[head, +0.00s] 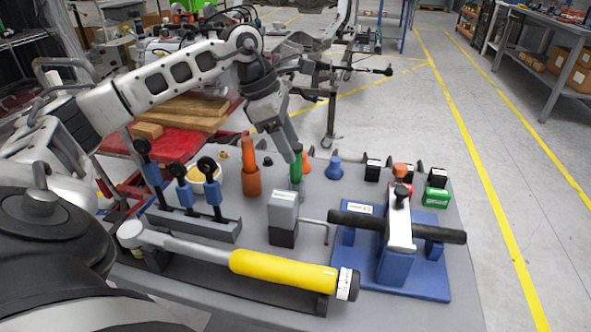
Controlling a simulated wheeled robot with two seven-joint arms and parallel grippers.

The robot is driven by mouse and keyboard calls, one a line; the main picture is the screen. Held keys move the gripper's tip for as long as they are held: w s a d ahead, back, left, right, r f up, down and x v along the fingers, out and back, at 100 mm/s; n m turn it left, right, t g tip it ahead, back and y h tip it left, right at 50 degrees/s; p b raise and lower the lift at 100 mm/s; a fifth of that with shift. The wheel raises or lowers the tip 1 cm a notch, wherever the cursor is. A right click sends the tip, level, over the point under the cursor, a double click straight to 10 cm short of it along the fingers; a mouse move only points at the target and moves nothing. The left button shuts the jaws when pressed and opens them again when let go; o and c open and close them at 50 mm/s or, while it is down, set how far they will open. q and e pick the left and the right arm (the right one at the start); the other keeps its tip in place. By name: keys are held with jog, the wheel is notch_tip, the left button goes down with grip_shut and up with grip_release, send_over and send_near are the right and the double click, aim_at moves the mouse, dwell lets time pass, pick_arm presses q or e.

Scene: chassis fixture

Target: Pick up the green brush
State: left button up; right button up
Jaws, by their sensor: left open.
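The green brush (297,168) stands upright at the back middle of the grey board, behind a grey-and-black block. Only its upper part shows clearly; its lower end is partly hidden. My left gripper (291,152) reaches in from the upper left and points down, its fingertips at the top of the green brush. The jaws are open. I cannot tell from this angle whether the fingers are around the brush or just in front of it. My right gripper is not in view.
An orange handle in a brown holder (251,182) stands left of the brush. An orange cone (306,163) and a blue cone (333,168) are close on its right. The grey-and-black block (283,215) stands in front. A yellow-handled torque wrench (285,270) lies along the front.

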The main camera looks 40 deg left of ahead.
aim_at(299, 158)
pick_arm(q)
jog(key=x, duration=0.4)
jog(key=shift+w+d+f, duration=0.15)
jog(key=shift+d+f, duration=0.15)
jog(key=c, duration=1.1)
jog(key=shift+o, duration=0.2)
jog(key=shift+r, duration=0.15)
notch_tip(299, 158, up, 10)
jog(key=shift+f+p, duration=0.1)
jog(key=shift+p, duration=0.45)
jog(key=shift+o, duration=0.4)
grip_shut()
